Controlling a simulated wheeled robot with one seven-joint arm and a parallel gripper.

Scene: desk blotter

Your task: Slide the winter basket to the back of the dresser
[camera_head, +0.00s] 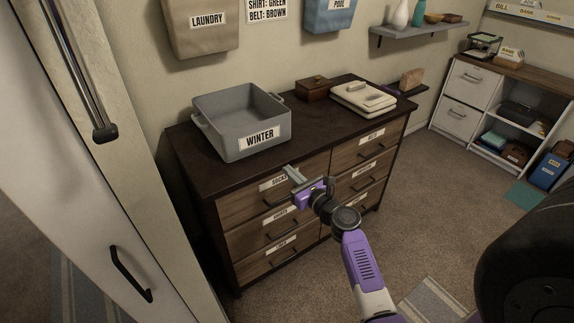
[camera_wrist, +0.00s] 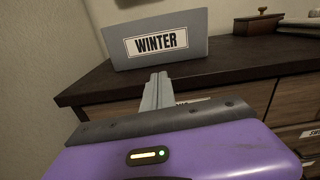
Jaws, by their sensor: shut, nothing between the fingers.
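The winter basket (camera_head: 240,122) is a grey, open-topped bin with side handles and a white label reading WINTER. It stands upright on the left part of the dark dresser top (camera_head: 300,135), near the wall. Its labelled front also shows in the wrist view (camera_wrist: 185,60). My gripper (camera_head: 291,172) is shut and empty, in front of the dresser's front edge and to the right of and below the basket. In the wrist view my grey fingers (camera_wrist: 156,88) are together and point toward the basket's front. A gap of dresser top shows between them and the basket.
A wooden box (camera_head: 313,91) and folded cream items (camera_head: 363,98) lie to the basket's right. Laundry (camera_head: 205,25) and pool (camera_head: 330,14) bags hang on the wall above. A wall shelf (camera_head: 420,28) is at the upper right. Bare dresser top lies in front of the box.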

